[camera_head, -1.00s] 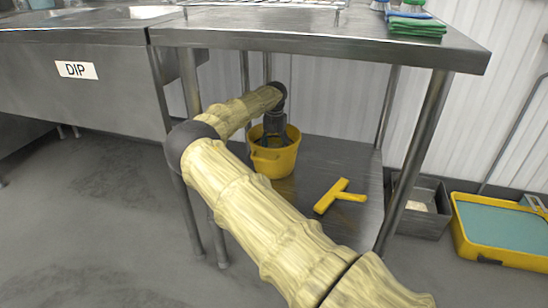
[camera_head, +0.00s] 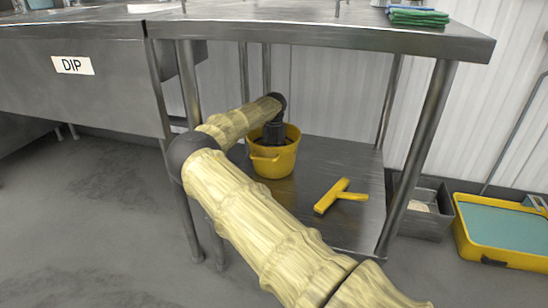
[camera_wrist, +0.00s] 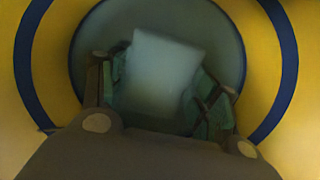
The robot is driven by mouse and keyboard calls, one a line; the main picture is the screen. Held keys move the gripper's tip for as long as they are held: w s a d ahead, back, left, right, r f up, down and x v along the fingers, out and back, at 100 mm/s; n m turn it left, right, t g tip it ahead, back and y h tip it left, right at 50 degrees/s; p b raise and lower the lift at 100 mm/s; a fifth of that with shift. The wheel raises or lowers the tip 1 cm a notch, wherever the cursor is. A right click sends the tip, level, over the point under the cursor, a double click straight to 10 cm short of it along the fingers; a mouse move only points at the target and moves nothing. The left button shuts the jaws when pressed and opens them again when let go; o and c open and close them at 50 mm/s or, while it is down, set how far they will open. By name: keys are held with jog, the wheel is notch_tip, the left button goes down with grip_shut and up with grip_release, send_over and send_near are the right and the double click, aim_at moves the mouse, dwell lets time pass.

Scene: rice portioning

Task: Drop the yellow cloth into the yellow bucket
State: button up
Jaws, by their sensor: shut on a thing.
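The yellow bucket (camera_head: 273,163) stands upright on the lower shelf of the steel table. My gripper (camera_head: 271,138) points down into its mouth, and the rim hides the fingertips in the head view. In the wrist view the bucket's yellow wall (camera_wrist: 287,125) with a dark blue ring surrounds my fingers. They are shut on a pale, flat piece (camera_wrist: 165,75), which seems to be the cloth. Its yellow colour does not show there. Behind it is a grey-teal round area, perhaps liquid or the bucket's bottom.
A yellow squeegee-like tool (camera_head: 340,194) lies on the lower shelf (camera_head: 322,165), right of the bucket. Folded green cloths (camera_head: 418,17) lie on the tabletop. A grey bin (camera_head: 424,208) and a yellow tray with teal contents (camera_head: 500,255) stand on the floor at right. Table legs flank my arm.

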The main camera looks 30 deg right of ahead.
jog(key=shift+f, duration=0.2)
jog(key=o, duration=1)
jog(key=shift+r, duration=0.2)
jog(key=shift+r+p, duration=0.7)
jog(key=shift+p, duration=0.15)
notch_tip(320, 180, up, 12)
jog(key=p, duration=0.6)
jog(key=shift+f, duration=0.25)
